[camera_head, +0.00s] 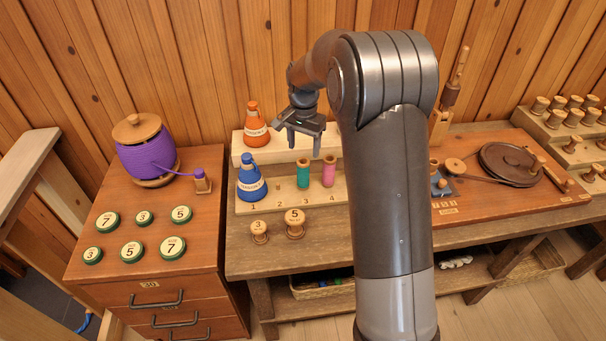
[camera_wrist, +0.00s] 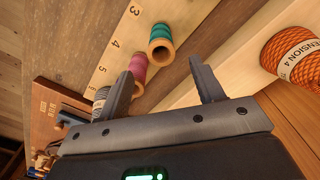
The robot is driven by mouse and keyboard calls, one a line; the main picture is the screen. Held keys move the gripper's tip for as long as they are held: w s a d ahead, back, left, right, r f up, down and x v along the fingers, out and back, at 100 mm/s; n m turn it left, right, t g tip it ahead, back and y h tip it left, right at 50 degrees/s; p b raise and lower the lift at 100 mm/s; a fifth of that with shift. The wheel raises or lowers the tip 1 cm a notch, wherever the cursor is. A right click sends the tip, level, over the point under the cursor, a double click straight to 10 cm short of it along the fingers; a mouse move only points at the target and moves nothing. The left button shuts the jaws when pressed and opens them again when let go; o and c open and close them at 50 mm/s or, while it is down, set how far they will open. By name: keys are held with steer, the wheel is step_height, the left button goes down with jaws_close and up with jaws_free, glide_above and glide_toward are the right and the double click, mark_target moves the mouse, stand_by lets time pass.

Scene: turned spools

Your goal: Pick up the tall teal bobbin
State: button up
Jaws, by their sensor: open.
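The tall teal bobbin (camera_head: 303,173) stands upright on the lower step of the pale wooden rack, near the number 3. In the wrist view the teal bobbin (camera_wrist: 161,42) shows beyond my fingertips, near the gap between them, with its wooden end facing me. My gripper (camera_head: 303,142) is above and slightly behind the bobbin in the head view, pointing down, open and empty. In the wrist view my gripper's fingers (camera_wrist: 165,85) are spread apart and do not touch the bobbin.
A pink bobbin (camera_head: 329,171) stands just right of the teal one. A blue cone (camera_head: 250,178) stands to its left, an orange cone (camera_head: 255,128) on the upper step. Two wooden spools (camera_head: 294,224) stand in front. The space directly before the teal bobbin is clear.

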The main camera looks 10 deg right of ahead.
mark_target(303, 168)
step_height(303, 168, down, 10)
steer(key=shift+r, duration=0.25)
steer(key=c, duration=1.1)
